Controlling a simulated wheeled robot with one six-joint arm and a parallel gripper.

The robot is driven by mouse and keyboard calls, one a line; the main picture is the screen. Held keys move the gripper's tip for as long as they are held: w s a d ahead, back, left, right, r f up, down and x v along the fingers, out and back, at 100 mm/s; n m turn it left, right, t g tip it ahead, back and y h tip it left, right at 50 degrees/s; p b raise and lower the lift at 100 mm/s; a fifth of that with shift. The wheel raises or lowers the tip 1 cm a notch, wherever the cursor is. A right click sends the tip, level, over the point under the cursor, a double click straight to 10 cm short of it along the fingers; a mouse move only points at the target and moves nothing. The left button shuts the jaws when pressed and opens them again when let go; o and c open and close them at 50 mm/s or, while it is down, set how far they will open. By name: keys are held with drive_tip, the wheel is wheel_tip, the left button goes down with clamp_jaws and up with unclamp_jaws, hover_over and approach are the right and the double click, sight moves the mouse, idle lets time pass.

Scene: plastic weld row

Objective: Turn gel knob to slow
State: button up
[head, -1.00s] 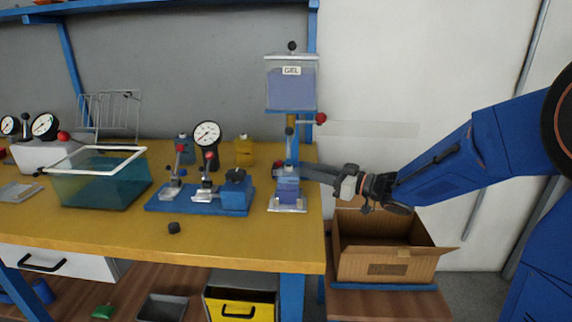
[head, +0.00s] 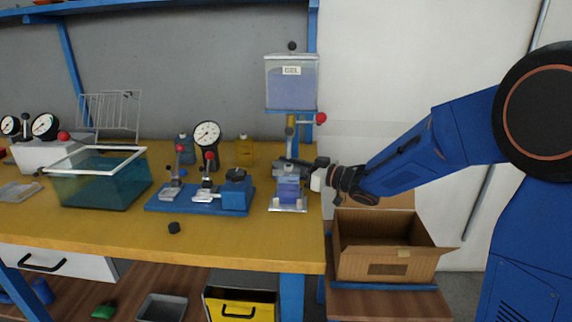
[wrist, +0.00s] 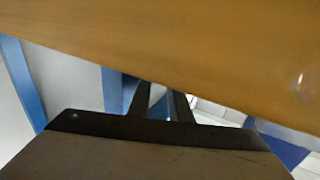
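The gel tank (head: 290,88), a clear box with blue gel and a GEL label, hangs on the blue post at the bench's right end in the head view. A red ball knob (head: 321,118) sticks out to the right under it. A small clear cup with blue contents (head: 288,188) stands below on a metal plate. My gripper (head: 288,162) reaches in from the right, at about the cup's top and below the red knob, not touching the knob. In the wrist view my two dark fingers (wrist: 158,98) stand apart with nothing seen between them.
The yellow bench top (head: 120,238) also fills the upper wrist view (wrist: 150,50). A blue fixture (head: 200,201) with red-knobbed clamps stands left of the cup. An open cardboard box (head: 388,262) sits below my arm. A teal tank (head: 98,182) is farther left.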

clamp_jaws()
drive_tip(key=shift+w+d+n+g+y, duration=0.1)
drive_tip(key=shift+w+n+g+y, duration=0.2)
drive_tip(key=shift+n+g, duration=0.3)
drive_tip(key=shift+n+g+y, duration=0.5)
drive_tip(key=shift+n+g, duration=0.4)
drive_tip(key=shift+g, duration=0.7)
drive_tip(key=shift+o, duration=2)
unclamp_jaws()
